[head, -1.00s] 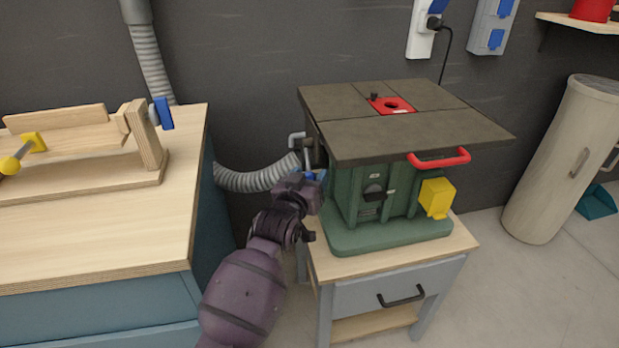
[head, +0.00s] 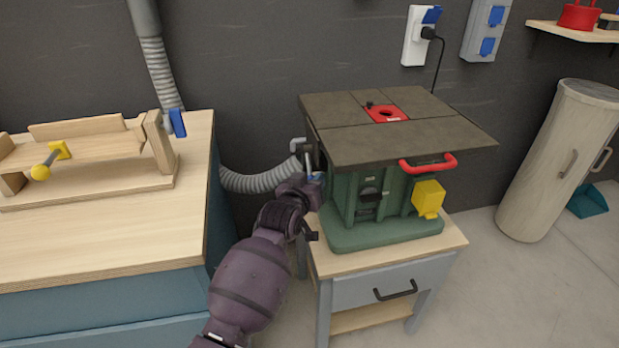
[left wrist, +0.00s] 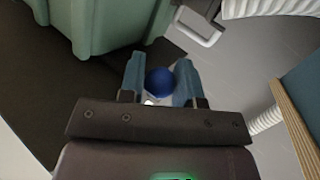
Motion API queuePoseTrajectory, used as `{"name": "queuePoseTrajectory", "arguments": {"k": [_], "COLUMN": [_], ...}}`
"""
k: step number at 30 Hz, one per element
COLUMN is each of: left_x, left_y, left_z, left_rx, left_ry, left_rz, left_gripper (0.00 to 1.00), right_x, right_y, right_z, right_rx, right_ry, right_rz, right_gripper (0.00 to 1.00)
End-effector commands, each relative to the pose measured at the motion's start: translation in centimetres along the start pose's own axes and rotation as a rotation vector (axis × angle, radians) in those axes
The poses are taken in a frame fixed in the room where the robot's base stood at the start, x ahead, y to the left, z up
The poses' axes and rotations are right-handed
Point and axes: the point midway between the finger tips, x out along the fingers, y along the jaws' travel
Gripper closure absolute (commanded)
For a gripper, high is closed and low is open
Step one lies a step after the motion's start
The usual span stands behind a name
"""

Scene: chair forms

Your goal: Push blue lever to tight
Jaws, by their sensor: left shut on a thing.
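The blue lever's round blue knob (left wrist: 158,81) shows between the fingers of my left gripper (left wrist: 160,66) in the left wrist view. The fingers are shut on it, one on each side. In the head view my left gripper (head: 314,178) is at the left side of the green router table (head: 372,210), just below its dark top (head: 400,130). The gripper hides most of the lever there; a thin light rod shows above it. My right gripper is not in view.
A wooden workbench (head: 110,235) on the left carries a wooden jig (head: 90,180) with a yellow-knobbed handle and a blue part. A grey hose (head: 260,180) runs behind my arm. A beige cylinder (head: 555,165) stands at right, with open floor before it.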

Motion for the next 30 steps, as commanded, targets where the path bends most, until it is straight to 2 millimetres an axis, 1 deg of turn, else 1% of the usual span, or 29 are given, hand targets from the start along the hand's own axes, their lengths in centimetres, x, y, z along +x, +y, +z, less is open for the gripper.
{"name": "queuePoseTrajectory", "arguments": {"k": [1,10,12,18,25,26,30], "left_x": [-0.3,-0.9,-1.0,-1.1,-1.1,-1.1,-1.1], "left_y": [0.3,0.8,0.9,0.8,0.8,0.8,0.8], "left_z": [-1.6,-1.8,-1.7,-1.1,-0.9,-0.9,-0.9], "left_rx": [-0.007,-0.086,-0.098,-0.114,-0.114,-0.114,-0.114], "left_ry": [-0.005,-0.119,-0.137,-0.162,-0.163,-0.163,-0.163], "left_rz": [-0.001,-0.016,-0.018,-0.022,-0.022,-0.022,-0.022], "left_gripper": [1.0,1.0,1.0,1.0,1.0,0.68,0.46], "right_x": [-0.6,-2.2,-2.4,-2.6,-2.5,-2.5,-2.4], "right_y": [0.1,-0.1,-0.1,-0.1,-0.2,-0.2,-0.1], "right_z": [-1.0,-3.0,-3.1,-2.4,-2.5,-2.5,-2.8], "right_rx": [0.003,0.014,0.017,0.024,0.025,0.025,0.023], "right_ry": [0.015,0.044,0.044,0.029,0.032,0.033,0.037], "right_rz": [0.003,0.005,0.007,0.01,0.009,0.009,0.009], "right_gripper": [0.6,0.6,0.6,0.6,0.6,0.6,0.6]}}
